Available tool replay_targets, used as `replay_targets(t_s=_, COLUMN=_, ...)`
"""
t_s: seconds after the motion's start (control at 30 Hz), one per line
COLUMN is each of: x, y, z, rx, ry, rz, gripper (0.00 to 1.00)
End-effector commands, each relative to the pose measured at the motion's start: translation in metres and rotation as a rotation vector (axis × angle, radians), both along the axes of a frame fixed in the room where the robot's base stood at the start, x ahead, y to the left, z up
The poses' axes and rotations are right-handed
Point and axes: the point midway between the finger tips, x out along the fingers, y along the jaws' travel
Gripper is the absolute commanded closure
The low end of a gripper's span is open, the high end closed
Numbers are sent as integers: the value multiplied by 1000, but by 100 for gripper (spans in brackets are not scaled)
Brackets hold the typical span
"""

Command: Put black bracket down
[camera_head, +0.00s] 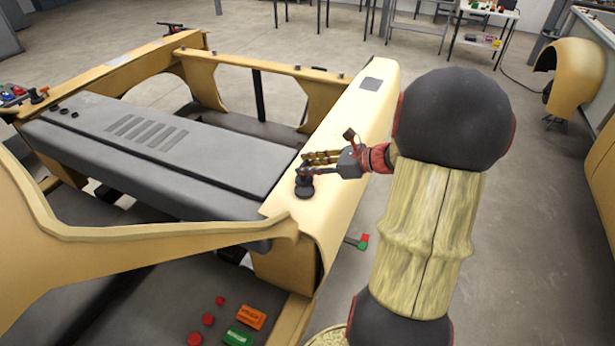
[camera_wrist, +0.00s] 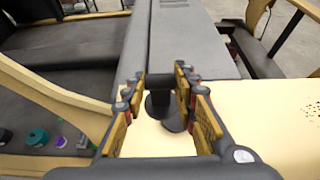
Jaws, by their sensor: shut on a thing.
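The black bracket (camera_head: 304,184) is a small dark piece with round, disc-like parts. It is at the inner edge of the yellow side panel, near the grey bench. My gripper (camera_head: 309,161) reaches in from the right, and its fingers are shut on the bracket's upper part. In the wrist view the bracket (camera_wrist: 158,103) is between the fingertips of my gripper (camera_wrist: 160,82), with its round parts low over the yellow surface. I cannot tell whether it touches the panel or hangs just above it. The fingers hide part of it.
The yellow side panel (camera_head: 345,130) has clear room beyond the gripper, with a grey square patch farther back. The long grey bench (camera_head: 150,150) lies to the left. A curved yellow frame piece (camera_head: 150,240) crosses in front. Red knobs and an orange block (camera_head: 251,317) are at the bottom.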

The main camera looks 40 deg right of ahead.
Motion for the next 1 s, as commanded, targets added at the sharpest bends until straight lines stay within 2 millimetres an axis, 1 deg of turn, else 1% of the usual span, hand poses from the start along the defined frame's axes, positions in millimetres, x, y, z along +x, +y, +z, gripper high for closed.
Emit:
replay_targets(t_s=0.03, x=6, y=-5, z=-11, rx=4, ry=0, rz=1, gripper=100)
replay_targets(t_s=0.1, x=12, y=-10, z=-20, rx=3, ry=0, rz=1, gripper=100)
replay_targets(t_s=0.2, x=18, y=-16, z=-29, rx=0, ry=-2, rz=1, gripper=100)
replay_targets(t_s=0.37, x=22, y=-20, z=-35, rx=1, ry=-2, rz=0, gripper=100)
replay_targets(t_s=0.47, x=26, y=-23, z=-42, rx=0, ry=-1, rz=0, gripper=100)
replay_targets(t_s=0.63, x=25, y=-22, z=-67, rx=2, ry=0, rz=0, gripper=100)
replay_targets(t_s=0.7, x=25, y=-22, z=-71, rx=1, ry=-1, rz=0, gripper=100)
replay_targets(t_s=1.0, x=25, y=-22, z=-72, rx=1, ry=-2, rz=0, gripper=100)
